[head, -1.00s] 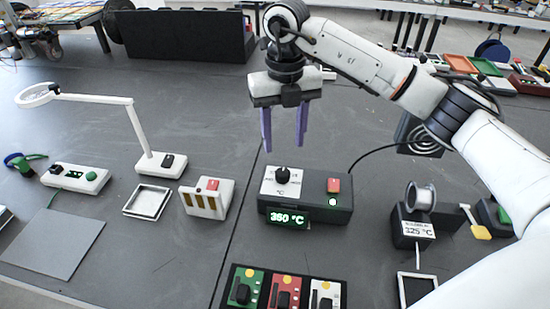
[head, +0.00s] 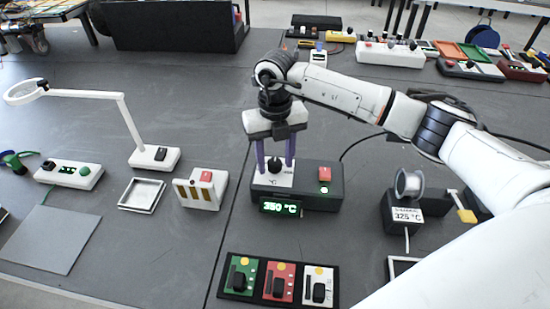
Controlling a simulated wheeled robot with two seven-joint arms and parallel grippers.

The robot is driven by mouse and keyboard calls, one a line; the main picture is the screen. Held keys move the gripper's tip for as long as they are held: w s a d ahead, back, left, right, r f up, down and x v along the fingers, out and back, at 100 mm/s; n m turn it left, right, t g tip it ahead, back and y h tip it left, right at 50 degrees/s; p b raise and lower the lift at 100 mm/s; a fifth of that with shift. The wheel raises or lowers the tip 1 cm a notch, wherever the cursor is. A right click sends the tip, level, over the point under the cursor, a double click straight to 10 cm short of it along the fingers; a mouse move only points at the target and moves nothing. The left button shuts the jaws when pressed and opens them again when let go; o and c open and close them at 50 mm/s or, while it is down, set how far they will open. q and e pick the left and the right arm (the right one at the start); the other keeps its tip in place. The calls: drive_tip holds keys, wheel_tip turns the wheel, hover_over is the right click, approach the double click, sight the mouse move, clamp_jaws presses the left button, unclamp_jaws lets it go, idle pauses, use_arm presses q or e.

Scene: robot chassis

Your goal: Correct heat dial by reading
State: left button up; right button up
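The heat station is a dark box (head: 325,199) with a white dial plate, a black heat dial (head: 275,165), a red switch (head: 325,173) and a lit green button. Its green display (head: 280,208) reads 350 °C. A label (head: 407,215) below the solder spool reads 325 °C. My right gripper (head: 275,168) points down at the dial, with its purple fingers apart on either side of it. I cannot tell whether the fingers touch the dial. My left gripper is not in view.
A tray with green, red and white slider modules (head: 280,281) lies in front of the station. A white block with a red button (head: 201,188), a small square tray (head: 142,195) and a magnifier lamp (head: 130,122) stand left. The solder spool (head: 409,183) stands right.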

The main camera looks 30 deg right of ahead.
drive_tip(key=c, duration=0.9)
drive_tip(key=shift+n+b, duration=0.3)
drive_tip(key=n+b, duration=0.2)
drive_tip(key=n, duration=0.2)
drive_tip(key=shift+w+d, duration=0.1)
drive_tip(key=shift+r+n+b, duration=0.1)
drive_tip(key=shift+n+b, duration=0.7)
drive_tip(key=shift+n, duration=1.2)
drive_tip(key=o, duration=1)
drive_tip(key=shift+o, duration=0.2)
